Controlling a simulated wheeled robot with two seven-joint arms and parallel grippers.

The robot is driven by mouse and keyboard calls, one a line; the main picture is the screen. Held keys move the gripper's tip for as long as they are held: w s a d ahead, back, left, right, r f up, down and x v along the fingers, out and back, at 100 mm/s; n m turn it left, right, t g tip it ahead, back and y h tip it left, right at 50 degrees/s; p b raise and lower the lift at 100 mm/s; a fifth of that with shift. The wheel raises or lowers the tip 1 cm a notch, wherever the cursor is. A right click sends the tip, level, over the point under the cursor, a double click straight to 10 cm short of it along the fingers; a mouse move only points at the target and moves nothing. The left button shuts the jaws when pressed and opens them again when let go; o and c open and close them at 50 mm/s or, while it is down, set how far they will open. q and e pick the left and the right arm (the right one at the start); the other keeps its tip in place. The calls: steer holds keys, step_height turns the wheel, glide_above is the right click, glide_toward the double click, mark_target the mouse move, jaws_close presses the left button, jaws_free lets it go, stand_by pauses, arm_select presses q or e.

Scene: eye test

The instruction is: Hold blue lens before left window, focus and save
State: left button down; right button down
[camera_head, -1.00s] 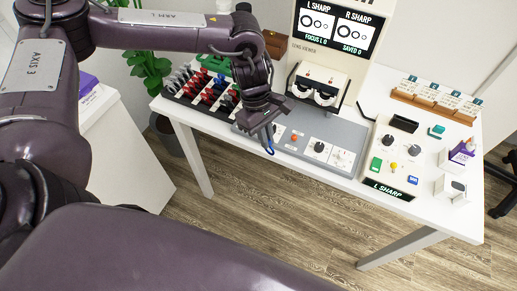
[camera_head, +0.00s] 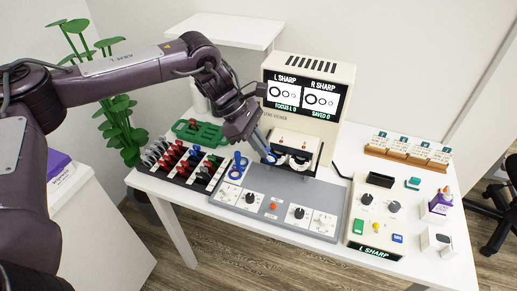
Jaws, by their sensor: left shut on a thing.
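My left gripper (camera_head: 258,133) is shut on a blue lens (camera_head: 264,147), holding it by its handle. The lens hangs close in front of the viewer's left window (camera_head: 281,157), partly covering it; I cannot tell if they touch. The right window (camera_head: 301,162) is uncovered. The viewer's screen (camera_head: 303,96) reads L SHARP, R SHARP, FOCUS L 0 and SAVED 0. The control box (camera_head: 376,212) has knobs, a green button (camera_head: 358,227), a blue button (camera_head: 397,238) and a display reading L SHARP (camera_head: 375,250). My right gripper is out of view.
A wooden card holder (camera_head: 404,158) and small boxes stand at right.

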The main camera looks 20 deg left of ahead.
arm_select(q)
steer(key=shift+w+f+b, duration=0.25)
steer(key=shift+f+b, duration=0.2)
steer(key=shift+f, duration=0.35)
steer(key=shift+w+f+b, duration=0.2)
steer(key=shift+f+b, duration=0.2)
steer(key=shift+f, duration=0.4)
steer(key=shift+w+f+b, duration=0.25)
steer(key=shift+f+b, duration=0.2)
steer(key=shift+f, duration=0.35)
stand_by(0.5)
